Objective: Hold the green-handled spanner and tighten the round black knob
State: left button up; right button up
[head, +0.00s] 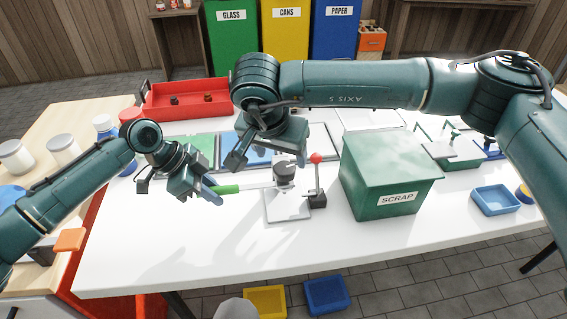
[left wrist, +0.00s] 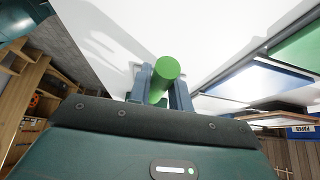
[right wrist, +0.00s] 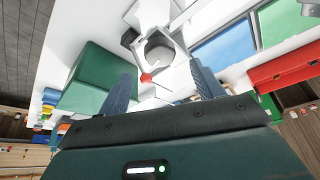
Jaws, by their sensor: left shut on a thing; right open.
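My left gripper (head: 206,190) is shut on the green handle of the spanner (head: 228,189). The handle's round end also shows between the fingers in the left wrist view (left wrist: 167,68). The spanner's pale shaft runs right to a fixture on a light plate (head: 287,208). A dark round piece, apparently the black knob (head: 284,171), stands on this fixture; it also shows as a grey round form in the right wrist view (right wrist: 159,50). My right gripper (head: 262,157) is open and empty, above and just left of the knob. Whether the spanner's jaw touches the fixture is unclear.
A lever with a red ball (head: 316,158) stands just right of the knob. The green scrap box (head: 388,178) is further right. A red tray (head: 187,100) and blue and green panels lie behind. The white table (head: 180,255) is clear at the front.

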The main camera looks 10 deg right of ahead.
aim_at(284, 167)
jog(key=shift+x, duration=2.65)
jog(key=shift+c, duration=0.5)
jog(key=c, duration=0.9)
jog(key=shift+a+m+g+h, duration=0.1)
jog(key=shift+m+g+h, duration=0.4)
jog(key=shift+m, duration=1.1)
jog(key=o, duration=1)
jog(key=v, duration=1.2)
